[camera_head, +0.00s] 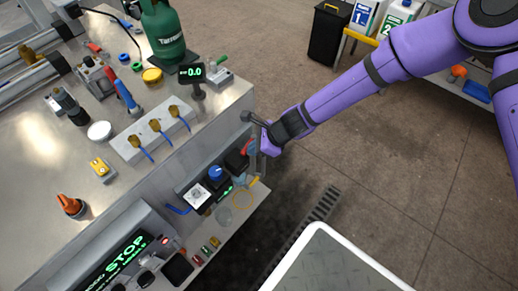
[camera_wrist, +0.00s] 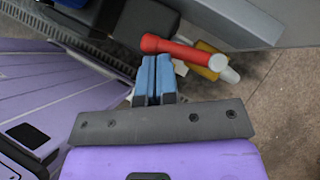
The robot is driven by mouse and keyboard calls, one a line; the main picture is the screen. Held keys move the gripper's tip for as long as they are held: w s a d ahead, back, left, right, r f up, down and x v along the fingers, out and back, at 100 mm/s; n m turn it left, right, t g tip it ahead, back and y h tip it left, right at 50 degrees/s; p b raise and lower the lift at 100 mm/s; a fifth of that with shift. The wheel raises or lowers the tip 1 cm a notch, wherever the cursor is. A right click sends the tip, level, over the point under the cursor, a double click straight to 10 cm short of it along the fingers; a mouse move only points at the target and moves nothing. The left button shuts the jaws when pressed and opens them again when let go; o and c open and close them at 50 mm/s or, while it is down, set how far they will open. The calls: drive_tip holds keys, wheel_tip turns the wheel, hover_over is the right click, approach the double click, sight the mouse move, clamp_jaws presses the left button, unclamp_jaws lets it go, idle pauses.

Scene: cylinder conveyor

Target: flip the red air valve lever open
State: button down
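The red air valve lever (camera_wrist: 184,52) shows in the wrist view just beyond my fingertips, as a thick red bar with a rounded left end. A yellow part and a pale rounded end lie at its right. In the head view the small red lever (camera_head: 248,147) is at the right end of the bench's front panel. My gripper (camera_wrist: 155,62) has its two blue fingers side by side with almost no gap, and nothing shows between them. The fingertips appear close to the lever; contact cannot be told. In the head view my gripper (camera_head: 262,150) is beside the lever, its fingers partly hidden.
A black box (camera_head: 236,163) and a blue knob (camera_head: 215,173) sit left of the lever. The metal bench (camera_head: 225,105) carries a green gas bottle (camera_head: 163,35) and a 0.0 display (camera_head: 191,73). Bare floor lies to the right, with a drain grate (camera_head: 318,212).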

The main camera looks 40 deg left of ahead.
drive_tip(key=shift+s+a, duration=0.45)
drive_tip(key=shift+a, duration=0.05)
idle(0.5)
drive_tip(key=shift+d, duration=0.1)
